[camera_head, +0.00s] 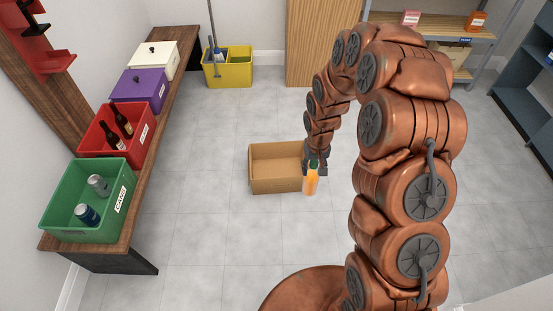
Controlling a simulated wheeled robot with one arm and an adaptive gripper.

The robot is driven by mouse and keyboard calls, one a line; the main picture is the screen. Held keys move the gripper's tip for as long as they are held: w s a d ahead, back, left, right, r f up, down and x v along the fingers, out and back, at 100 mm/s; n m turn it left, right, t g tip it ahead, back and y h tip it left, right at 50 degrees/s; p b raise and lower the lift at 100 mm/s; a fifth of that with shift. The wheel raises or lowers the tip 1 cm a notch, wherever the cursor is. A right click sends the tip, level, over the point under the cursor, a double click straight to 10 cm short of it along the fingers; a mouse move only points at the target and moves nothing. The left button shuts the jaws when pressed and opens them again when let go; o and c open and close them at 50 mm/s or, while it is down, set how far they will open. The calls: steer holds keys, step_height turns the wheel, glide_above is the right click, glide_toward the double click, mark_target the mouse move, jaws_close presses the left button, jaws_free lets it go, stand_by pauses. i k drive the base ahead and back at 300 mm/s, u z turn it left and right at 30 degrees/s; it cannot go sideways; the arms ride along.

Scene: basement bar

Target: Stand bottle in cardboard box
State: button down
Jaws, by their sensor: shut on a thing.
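My gripper (315,168) hangs at the end of my copper-coloured arm near the middle of the view. It is shut on an orange bottle (311,184), which it holds upright by its top. The open cardboard box (275,186) stands on the floor just left of the bottle. The bottle overlaps the box's front right corner in the picture; it looks outside the box opening, but its height above the floor is hard to tell. My arm and gripper hide the box's right side.
A wooden bench (134,246) on the left bears a green cans bin (67,232), a red bin with bottles (98,148), a purple bin (138,92) and a white bin (152,60). A yellow mop bucket (232,76) stands behind. Grey floor around the box is clear.

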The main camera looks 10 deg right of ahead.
mark_target(296, 174)
steer(key=i, duration=1.3)
steer(key=u, duration=1.1)
